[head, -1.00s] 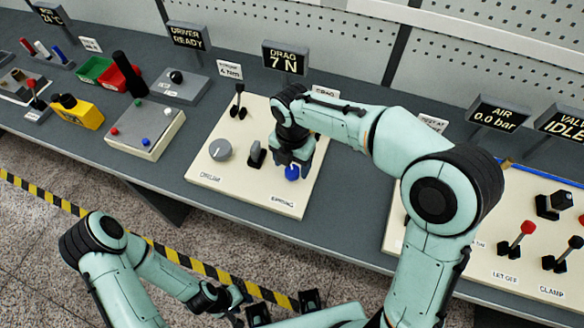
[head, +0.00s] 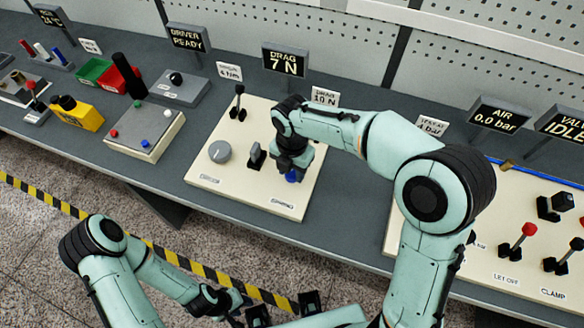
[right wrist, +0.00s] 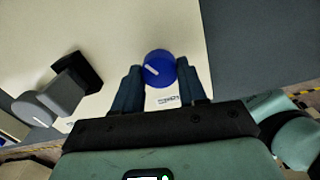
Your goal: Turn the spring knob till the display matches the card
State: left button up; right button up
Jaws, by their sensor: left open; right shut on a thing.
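The blue spring knob (head: 292,175) sits on the cream panel (head: 232,190) above the label at its front edge. My right gripper (head: 290,170) is shut on it from above, and my arm partly hides it. In the right wrist view the knob (right wrist: 160,68) shows between the two fingers (right wrist: 158,88), its white pointer line slanting. The display (head: 284,61) reads "DRAG 7 N". My left gripper (head: 284,307) is open and empty, low in front of the bench.
A grey knob (head: 220,151), a grey rocker (head: 256,156) and a black lever (head: 238,104) stand on the same panel. To the right, another panel (head: 520,262) carries red-topped levers. The yellow-black floor stripe runs below the bench.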

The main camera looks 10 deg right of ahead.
jog(key=shift+m, duration=0.4)
jog(key=m, duration=0.3)
jog(key=shift+p, duration=0.35)
jog(key=m, duration=0.4)
jog(key=shift+w+m, duration=0.1)
jog(key=shift+m, duration=0.2)
jog(key=m, duration=0.9)
jog(key=shift+r+m, duration=0.1)
jog(key=shift+m, duration=0.2)
jog(key=o, duration=1.1)
jog(key=shift+c, duration=0.2)
